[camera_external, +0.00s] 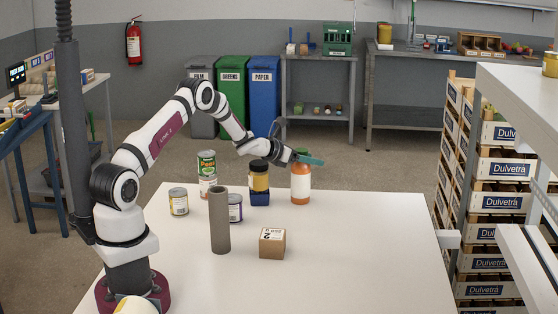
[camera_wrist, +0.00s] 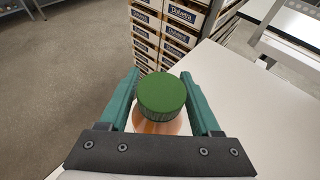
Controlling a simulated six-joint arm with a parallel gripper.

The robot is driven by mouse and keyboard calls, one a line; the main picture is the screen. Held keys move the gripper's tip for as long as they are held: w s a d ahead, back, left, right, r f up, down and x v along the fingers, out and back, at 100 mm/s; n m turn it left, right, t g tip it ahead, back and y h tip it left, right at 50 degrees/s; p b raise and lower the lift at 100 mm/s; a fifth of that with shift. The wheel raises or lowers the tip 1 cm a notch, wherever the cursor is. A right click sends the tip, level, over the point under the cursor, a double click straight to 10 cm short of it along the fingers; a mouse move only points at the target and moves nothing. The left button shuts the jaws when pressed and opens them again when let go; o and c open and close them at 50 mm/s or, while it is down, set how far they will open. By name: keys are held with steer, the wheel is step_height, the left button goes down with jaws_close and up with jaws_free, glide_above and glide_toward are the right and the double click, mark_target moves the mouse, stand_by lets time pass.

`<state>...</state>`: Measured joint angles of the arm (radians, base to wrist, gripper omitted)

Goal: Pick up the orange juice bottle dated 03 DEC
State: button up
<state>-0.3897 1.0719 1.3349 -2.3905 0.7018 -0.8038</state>
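An orange juice bottle (camera_external: 300,185) with a pale label stands upright near the back edge of the white table. My gripper (camera_external: 308,159) is at the top of this bottle. In the wrist view, the bottle's round green cap (camera_wrist: 162,94) lies between the two teal fingers of my gripper (camera_wrist: 162,77), with orange showing below the cap. The fingers are spread to either side of the cap, with a narrow gap visible at least on the left. No date can be read on the bottle in either view.
A grey tube (camera_external: 219,220) and small carton (camera_external: 272,243) stand nearer. The table's right side is clear.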

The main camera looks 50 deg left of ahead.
jaws_close()
steer(key=shift+r, duration=0.1)
stand_by(0.3)
